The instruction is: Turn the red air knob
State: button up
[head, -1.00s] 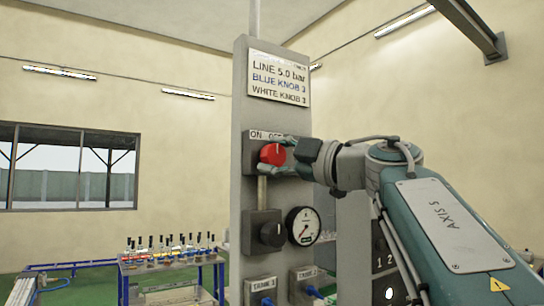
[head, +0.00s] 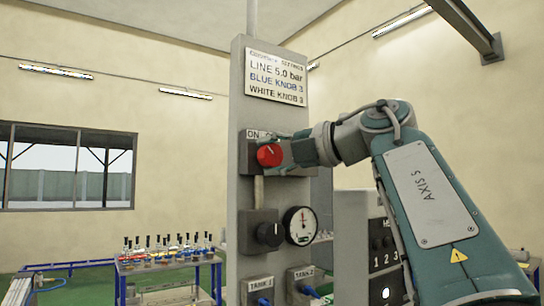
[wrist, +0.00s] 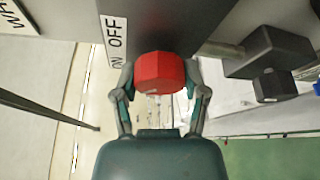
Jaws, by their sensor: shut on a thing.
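The red air knob (head: 270,155) sits on a grey box on the upright grey panel (head: 240,120), under an ON/OFF label (head: 258,134). In the wrist view the red knob (wrist: 160,71) lies between my two fingers, one on each side of it. My gripper (head: 281,154) reaches in from the right in the head view and is shut on the knob. The far finger is largely hidden in the head view. In the wrist view the label reads OFF and ON to the left of the knob.
Below the knob are a black knob (head: 269,234), a round gauge (head: 301,225) and boxes marked TANK 1 (head: 259,290) and TANK 2 (head: 302,278). A sign (head: 276,77) hangs above. A table with bottles (head: 165,262) stands behind at left.

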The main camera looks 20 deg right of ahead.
jog(key=shift+w+f, duration=0.1)
jog(key=shift+f, duration=0.1)
dwell(0.4)
jog(key=o, duration=1.2)
jog(key=shift+c, duration=0.2)
jog(key=shift+a, duration=0.1)
jog(key=shift+r, duration=0.1)
jog(key=v, duration=1.2)
jog(key=shift+a, duration=0.1)
